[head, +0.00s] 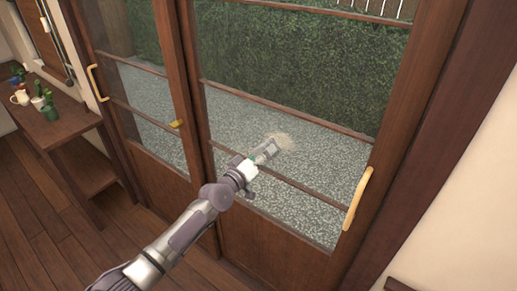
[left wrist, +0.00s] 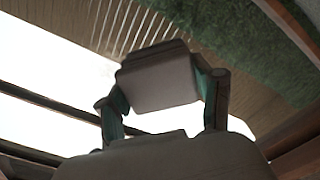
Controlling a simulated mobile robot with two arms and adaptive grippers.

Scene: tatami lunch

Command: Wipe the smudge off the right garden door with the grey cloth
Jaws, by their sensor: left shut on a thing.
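The right garden door (head: 300,240) is a wood-framed glass door with a yellow handle at its right side. A pale beige smudge (head: 283,139) shows on its glass, just beyond my left gripper's tip. My left gripper (head: 262,155) is at the glass, over the lower left edge of the smudge, and hides part of it. It is shut on the grey cloth (left wrist: 158,80), which shows as a folded grey pad between the fingers in the left wrist view. I cannot tell whether the cloth touches the glass. My right gripper is not in view.
The left garden door (head: 160,182) stands beside it, with yellow handles. A wooden side table (head: 62,125) at the left holds a cream jug (head: 20,98) and small potted plants. Gravel and a hedge show behind the glass. Bare wooden floor lies at lower left.

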